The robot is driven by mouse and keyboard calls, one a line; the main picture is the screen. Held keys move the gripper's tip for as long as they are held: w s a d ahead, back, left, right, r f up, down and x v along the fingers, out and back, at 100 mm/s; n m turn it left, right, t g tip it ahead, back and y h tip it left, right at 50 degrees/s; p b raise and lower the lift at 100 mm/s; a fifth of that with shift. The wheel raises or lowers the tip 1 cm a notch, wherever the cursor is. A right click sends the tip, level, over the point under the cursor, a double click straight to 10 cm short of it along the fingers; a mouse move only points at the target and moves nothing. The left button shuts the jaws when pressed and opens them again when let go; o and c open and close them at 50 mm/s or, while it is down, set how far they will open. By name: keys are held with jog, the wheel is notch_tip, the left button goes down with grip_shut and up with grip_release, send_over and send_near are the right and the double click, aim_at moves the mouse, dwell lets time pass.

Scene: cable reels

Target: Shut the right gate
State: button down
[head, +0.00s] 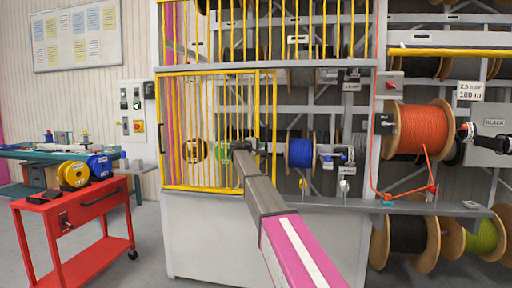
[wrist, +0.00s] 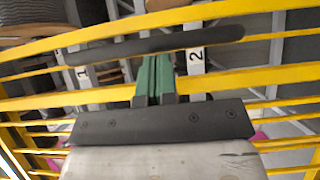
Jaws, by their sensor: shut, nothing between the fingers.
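The yellow barred gate panel (head: 203,187) covers the left part of the cabinet opening in the head view. I cannot clearly separate the left and right gates there. The right part of the opening is uncovered and shows a blue reel (head: 299,149). My gripper (head: 252,146) is at the panel's right side. In the wrist view, yellow bars (wrist: 275,75) fill the picture and a long dark handle (wrist: 150,48) crosses them. My gripper's green fingers (wrist: 155,78) are shut and empty, with their tips close to the handle. Whether they touch it is unclear.
A red cart (head: 75,215) with yellow and blue reels stands at the left. An orange reel (head: 422,130) hangs right of the opening, with a grey ledge (head: 420,207) below it. Fixed yellow bars are above the opening. The floor between cart and cabinet is clear.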

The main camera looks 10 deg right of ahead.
jog(key=shift+d, duration=0.2)
jog(key=s+d, duration=0.5)
jog(key=d, duration=1.2)
jog(key=s+d, duration=0.6)
jog(key=d, duration=1.1)
jog(key=s+d, duration=0.5)
jog(key=d, duration=1.2)
jog(key=shift+s, duration=0.25)
jog(key=shift+d, duration=0.1)
